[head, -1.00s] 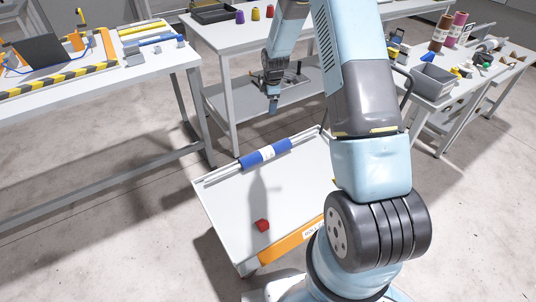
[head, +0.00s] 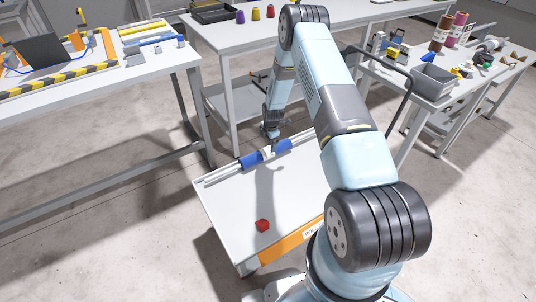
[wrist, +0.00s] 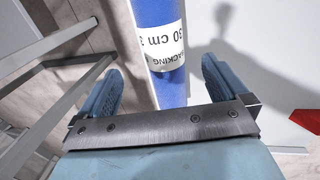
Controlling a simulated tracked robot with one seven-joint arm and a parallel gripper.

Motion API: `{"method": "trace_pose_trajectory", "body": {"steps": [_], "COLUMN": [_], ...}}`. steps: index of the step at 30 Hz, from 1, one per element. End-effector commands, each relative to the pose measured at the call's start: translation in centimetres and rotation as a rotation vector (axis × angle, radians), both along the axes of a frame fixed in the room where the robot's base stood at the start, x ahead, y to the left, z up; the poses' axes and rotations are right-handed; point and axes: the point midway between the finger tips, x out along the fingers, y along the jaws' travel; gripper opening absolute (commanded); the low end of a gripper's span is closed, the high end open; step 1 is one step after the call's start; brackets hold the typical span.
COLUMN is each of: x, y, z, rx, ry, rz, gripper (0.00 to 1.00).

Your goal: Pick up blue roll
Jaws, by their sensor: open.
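The blue roll (head: 254,160) lies on a pale rod along the far edge of a low white table, with a white printed label (wrist: 165,47) around its middle. My gripper (head: 270,146) is directly over the label part of the roll. In the wrist view, my gripper (wrist: 160,85) is open, with one blue finger on each side of the roll. The roll (wrist: 156,10) runs between the fingers, and nothing is clamped. I cannot tell how much height is left between the fingertips and the roll.
A red faceted piece (head: 262,225) lies on the low white table (head: 228,200), whose front edge has an orange strip (head: 288,248). A workbench (head: 100,95) stands left, another bench (head: 215,32) behind. A grey bin (head: 435,80) sits on the right bench.

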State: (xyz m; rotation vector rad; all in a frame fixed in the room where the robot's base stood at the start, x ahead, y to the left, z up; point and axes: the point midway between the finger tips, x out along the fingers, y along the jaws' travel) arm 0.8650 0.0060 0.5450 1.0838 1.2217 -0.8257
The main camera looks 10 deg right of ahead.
Motion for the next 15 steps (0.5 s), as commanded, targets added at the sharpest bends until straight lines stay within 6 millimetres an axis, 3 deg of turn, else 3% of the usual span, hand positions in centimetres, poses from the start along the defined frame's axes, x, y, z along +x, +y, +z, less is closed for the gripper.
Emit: {"method": "trace_pose_trajectory", "body": {"steps": [6, 15], "x": [0.6, 0.9], "y": [0.1, 0.2], "z": [-3.1, -4.8], "rx": [-0.001, 0.0], "ry": [0.0, 0.0], "rz": [-0.001, -0.001], "gripper": [1.0, 1.0]}}
